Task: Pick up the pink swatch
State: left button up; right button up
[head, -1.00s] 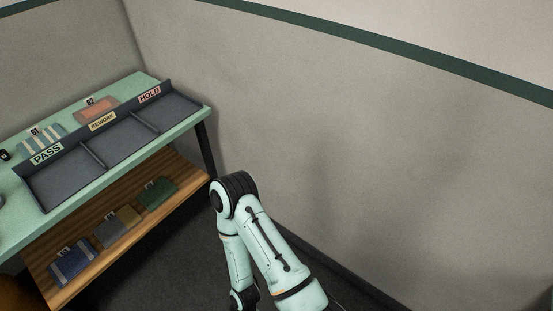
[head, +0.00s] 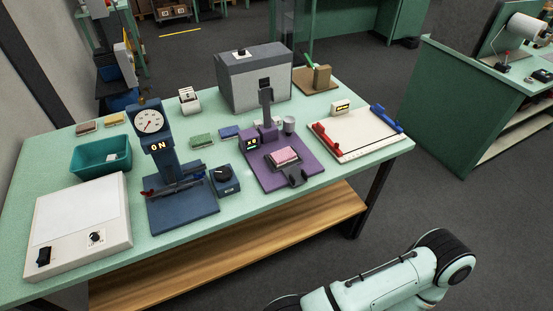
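A pink swatch (head: 286,156) lies on a small dark holder on the purple device (head: 269,177), near the middle of the green table. The device has a small lit display and a grey upright arm behind the swatch. One of my arms comes in at the bottom right, over the floor in front of the table and well apart from the swatch. No gripper shows in the head view.
A blue gauge press (head: 182,210) and a white light box (head: 79,225) stand to the left. A teal bin (head: 101,155) is behind them. A grey box (head: 254,78) stands behind the purple device. A white board with red and blue bars (head: 358,134) lies to the right.

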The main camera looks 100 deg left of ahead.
aim_at(285, 156)
jog(key=u, duration=1.75)
